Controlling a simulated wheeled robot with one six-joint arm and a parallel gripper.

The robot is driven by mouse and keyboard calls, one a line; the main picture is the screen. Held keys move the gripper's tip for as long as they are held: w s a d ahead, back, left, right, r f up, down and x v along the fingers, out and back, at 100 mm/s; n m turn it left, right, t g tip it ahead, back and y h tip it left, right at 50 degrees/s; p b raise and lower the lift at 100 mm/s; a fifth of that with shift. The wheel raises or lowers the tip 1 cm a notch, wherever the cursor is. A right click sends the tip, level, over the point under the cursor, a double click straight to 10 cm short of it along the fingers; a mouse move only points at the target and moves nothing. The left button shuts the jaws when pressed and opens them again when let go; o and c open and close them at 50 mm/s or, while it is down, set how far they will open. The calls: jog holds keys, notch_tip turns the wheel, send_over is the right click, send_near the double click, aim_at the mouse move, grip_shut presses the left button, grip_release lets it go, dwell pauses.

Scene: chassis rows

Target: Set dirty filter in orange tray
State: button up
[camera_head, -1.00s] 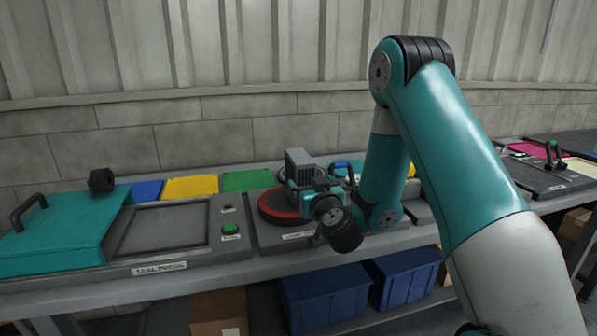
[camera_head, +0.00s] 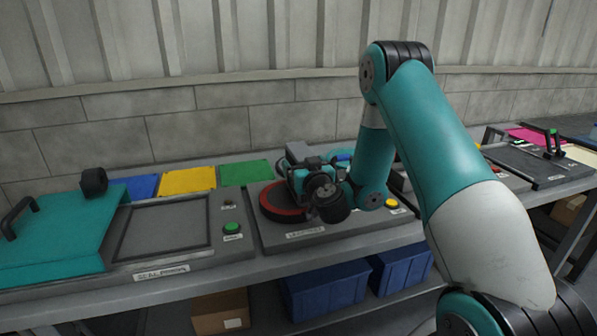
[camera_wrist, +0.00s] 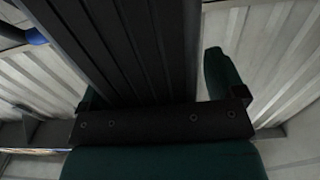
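My gripper (camera_head: 299,174) is above the back of a round red-rimmed plate on the bench. In the wrist view a dark ribbed block, which looks like the dirty filter (camera_wrist: 128,48), stands between the two teal fingers of my gripper (camera_wrist: 158,78). The gripper appears shut on it. In the head view the grey filter (camera_head: 298,151) shows only as a small part behind my gripper and wrist. I see no orange tray in either view.
A seal press with a teal lid (camera_head: 60,235) and green button (camera_head: 232,228) is at left. Blue (camera_head: 142,187), yellow (camera_head: 188,180) and green (camera_head: 246,172) flat pieces lie behind. The red-rimmed plate (camera_head: 280,207) is under my wrist. Blue bins (camera_head: 328,291) sit below.

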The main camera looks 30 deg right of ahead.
jog(key=shift+d, duration=0.15)
jog(key=c, duration=1.1)
jog(key=shift+r, duration=0.2)
